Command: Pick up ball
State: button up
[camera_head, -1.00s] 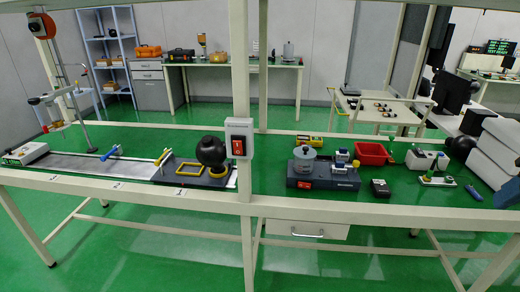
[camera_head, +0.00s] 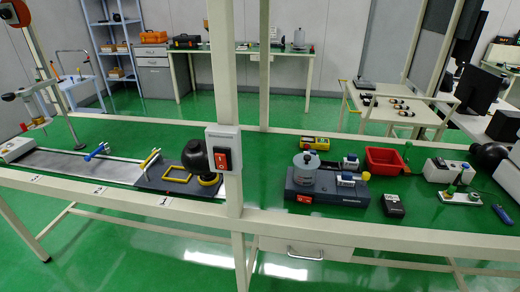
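A black ball (camera_head: 195,154) sits on the dark plate (camera_head: 150,182) at the left-middle of the green bench. It is at or just behind a round yellow ring (camera_head: 208,180); the exact contact is hard to tell. The post with the red switch box (camera_head: 222,150) stands in front of its right edge and hides a little of it. A second dark, rounded object (camera_head: 488,155) is at the right end of the bench; whether it is a ball is unclear. My gripper is not in view.
A rail stretches along the bench front and a post (camera_head: 227,80) rises from it. A grey device (camera_head: 320,190) with a metal pot, a red bin (camera_head: 384,161) and a black box (camera_head: 393,204) stand right of the post. Bare green surface lies between.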

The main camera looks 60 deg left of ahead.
aim_at(194, 159)
jog(key=u, duration=0.05)
jog(key=k, duration=2.3)
jog(key=u, duration=1.6)
jog(key=i, duration=1.15)
jog(key=u, duration=0.05)
